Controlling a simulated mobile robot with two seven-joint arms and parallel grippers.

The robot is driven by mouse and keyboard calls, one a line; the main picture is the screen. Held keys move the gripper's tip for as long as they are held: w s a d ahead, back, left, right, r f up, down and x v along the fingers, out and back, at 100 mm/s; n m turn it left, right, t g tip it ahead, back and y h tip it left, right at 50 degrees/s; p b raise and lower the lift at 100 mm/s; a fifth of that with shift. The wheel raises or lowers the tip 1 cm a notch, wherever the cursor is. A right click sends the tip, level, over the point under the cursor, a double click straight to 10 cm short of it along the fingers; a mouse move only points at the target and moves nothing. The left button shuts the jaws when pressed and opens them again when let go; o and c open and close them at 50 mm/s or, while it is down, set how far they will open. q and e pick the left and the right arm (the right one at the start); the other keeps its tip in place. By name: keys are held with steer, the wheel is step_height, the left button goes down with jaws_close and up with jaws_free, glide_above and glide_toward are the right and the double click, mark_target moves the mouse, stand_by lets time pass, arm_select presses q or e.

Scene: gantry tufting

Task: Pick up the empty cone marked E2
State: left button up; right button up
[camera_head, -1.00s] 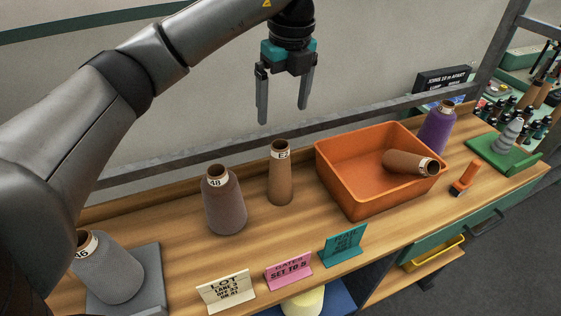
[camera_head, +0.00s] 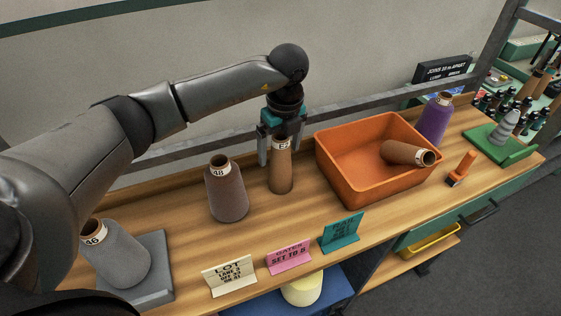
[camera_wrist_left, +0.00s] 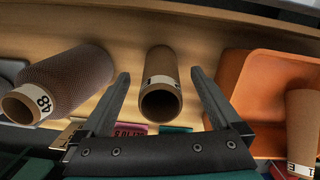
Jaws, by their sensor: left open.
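The empty brown cone marked E2 (camera_head: 281,172) stands upright on the wooden bench, between the cone marked 48 and the orange bin. Its label is partly hidden by my gripper in the head view. In the left wrist view the cone (camera_wrist_left: 161,85) shows its open top between my two fingers. My left gripper (camera_head: 279,158) points down over the cone, with a finger on either side. It is open, and in the wrist view (camera_wrist_left: 160,95) there is a gap between each finger and the cone. My right gripper is not in view.
A brown yarn cone marked 48 (camera_head: 226,190) stands close on the left. An orange bin (camera_head: 345,186) with another brown cone (camera_head: 400,152) lying in it is close on the right. Small signs (camera_head: 289,260) stand along the front edge. A grey cone (camera_head: 118,254) is at far left.

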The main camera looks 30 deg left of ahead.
arm_select(q)
steer(key=shift+f, duration=0.55)
jaws_close()
stand_by(0.4)
